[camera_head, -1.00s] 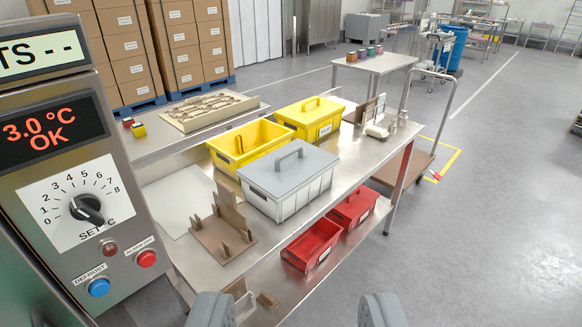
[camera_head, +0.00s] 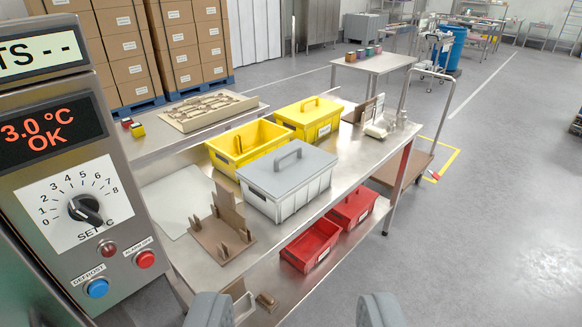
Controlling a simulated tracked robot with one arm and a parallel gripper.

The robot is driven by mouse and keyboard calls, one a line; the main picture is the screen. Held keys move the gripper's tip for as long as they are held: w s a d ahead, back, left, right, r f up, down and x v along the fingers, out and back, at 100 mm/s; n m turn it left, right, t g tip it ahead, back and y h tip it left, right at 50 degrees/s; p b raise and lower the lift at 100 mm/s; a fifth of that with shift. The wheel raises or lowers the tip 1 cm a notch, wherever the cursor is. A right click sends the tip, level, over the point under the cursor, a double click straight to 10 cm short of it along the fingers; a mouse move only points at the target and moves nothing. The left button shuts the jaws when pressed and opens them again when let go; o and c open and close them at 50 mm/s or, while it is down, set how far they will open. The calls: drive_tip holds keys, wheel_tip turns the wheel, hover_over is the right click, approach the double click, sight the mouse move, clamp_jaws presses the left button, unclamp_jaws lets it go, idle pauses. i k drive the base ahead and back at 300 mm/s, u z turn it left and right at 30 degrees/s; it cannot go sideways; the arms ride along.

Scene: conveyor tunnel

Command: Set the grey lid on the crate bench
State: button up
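The grey lid (camera_head: 289,169) with a raised handle sits on a light grey crate (camera_head: 290,204) in the middle of the steel bench (camera_head: 345,180). Beside it stands an open yellow crate (camera_head: 243,158), and behind that a yellow crate with a yellow lid (camera_head: 309,109). A brown wooden stand (camera_head: 222,232) with upright pegs is on the bench at the near left. My gripper (camera_head: 287,312) shows at the bottom edge, its two fingers wide apart with nothing between them. It is in front of the bench, well apart from the lid.
A control panel (camera_head: 77,180) fills the left side. Red crates (camera_head: 311,245) stand on the bench's lower shelf. A brown fixture tray (camera_head: 209,110) lies on a side table behind. A trolley (camera_head: 405,160) stands right of the bench.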

sight(350, 150)
drive_tip(key=z, duration=0.1)
drive_tip(key=i, duration=1.35)
drive_tip(key=z, duration=0.5)
drive_tip(key=i, duration=0.8)
drive_tip(key=z, duration=0.1)
